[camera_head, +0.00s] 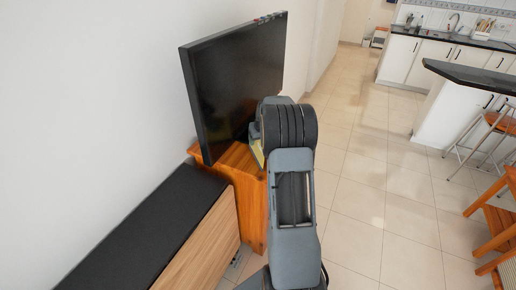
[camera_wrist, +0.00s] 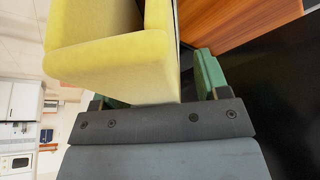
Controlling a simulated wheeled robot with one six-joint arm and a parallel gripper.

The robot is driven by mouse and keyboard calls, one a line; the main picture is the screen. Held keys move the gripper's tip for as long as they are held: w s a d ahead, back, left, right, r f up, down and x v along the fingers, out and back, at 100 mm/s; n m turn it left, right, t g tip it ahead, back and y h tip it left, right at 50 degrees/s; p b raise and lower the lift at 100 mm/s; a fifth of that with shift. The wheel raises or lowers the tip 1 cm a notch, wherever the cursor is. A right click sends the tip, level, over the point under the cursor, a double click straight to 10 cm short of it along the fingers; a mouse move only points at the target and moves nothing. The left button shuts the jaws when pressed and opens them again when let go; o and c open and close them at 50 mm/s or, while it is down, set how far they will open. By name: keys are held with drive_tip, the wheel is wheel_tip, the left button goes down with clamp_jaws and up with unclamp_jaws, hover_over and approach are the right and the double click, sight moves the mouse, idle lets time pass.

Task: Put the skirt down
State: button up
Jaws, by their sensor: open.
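A yellow, soft-looking piece with folded, angular faces, apparently the skirt (camera_wrist: 115,60), fills the middle and upper left of the wrist view. In the head view only a small yellow patch (camera_head: 257,153) shows, beside my arm and over the orange wooden stand (camera_head: 245,190). My gripper (camera_wrist: 152,86) is open, with its green fingers on either side of the yellow piece. The right finger appears slightly apart from it. The left finger is partly hidden behind it. The wooden top (camera_wrist: 235,20) shows at the upper right of the wrist view. Whether the piece rests on it is hidden.
A large black television (camera_head: 240,85) stands on the wooden stand, close to my arm. A low cabinet with a black top (camera_head: 140,235) runs along the wall at left. Tiled floor (camera_head: 365,190) is clear at right. Stools (camera_head: 495,130) and a kitchen counter (camera_head: 470,75) stand farther right.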

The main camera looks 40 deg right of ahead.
drive_tip(key=shift+c, duration=0.2)
drive_tip(key=c, duration=1.1)
